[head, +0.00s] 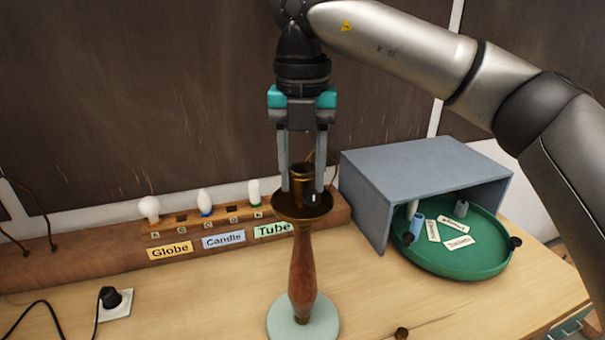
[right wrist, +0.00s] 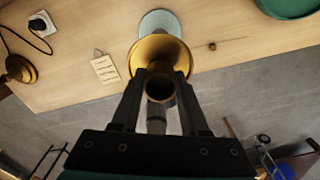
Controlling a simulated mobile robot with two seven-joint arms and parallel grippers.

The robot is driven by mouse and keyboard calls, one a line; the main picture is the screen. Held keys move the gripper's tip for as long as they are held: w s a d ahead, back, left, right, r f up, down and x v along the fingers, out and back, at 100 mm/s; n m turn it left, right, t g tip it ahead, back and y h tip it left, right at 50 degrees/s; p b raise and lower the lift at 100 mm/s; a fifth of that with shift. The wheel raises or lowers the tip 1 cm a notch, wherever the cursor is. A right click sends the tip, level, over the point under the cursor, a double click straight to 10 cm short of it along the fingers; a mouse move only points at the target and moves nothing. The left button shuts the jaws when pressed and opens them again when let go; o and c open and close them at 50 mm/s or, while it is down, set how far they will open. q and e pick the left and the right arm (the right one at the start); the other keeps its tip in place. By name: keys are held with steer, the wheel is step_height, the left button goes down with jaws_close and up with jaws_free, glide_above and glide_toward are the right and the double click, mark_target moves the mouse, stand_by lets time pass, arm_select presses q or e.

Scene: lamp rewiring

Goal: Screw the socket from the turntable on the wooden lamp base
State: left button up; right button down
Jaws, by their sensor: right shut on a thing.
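The wooden lamp base (head: 302,262) stands upright on a pale round foot (head: 275,322), with a brass dish (head: 285,209) at its top. My right gripper (head: 303,188) points straight down over it, shut on a brass socket (head: 302,171). The socket sits upright at the middle of the dish; the contact beneath it is hidden. In the right wrist view the socket (right wrist: 160,88) is between the fingers, in front of the dish (right wrist: 152,48). The green turntable (head: 450,262) is at the right, partly under a grey-blue cover (head: 425,165). My left gripper is not in view.
The turntable carries labels, a blue cylinder (head: 417,226) and dark-ended pieces. A bulb rack (head: 200,224) with Globe, Candle and Tube labels stands behind left. A plug (head: 110,298) sits in an outlet at the left. A small brown piece (head: 402,333) lies at the front edge.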

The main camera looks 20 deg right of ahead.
steer(key=shift+c, duration=1.7)
jaws_free()
steer(key=shift+r, duration=0.1)
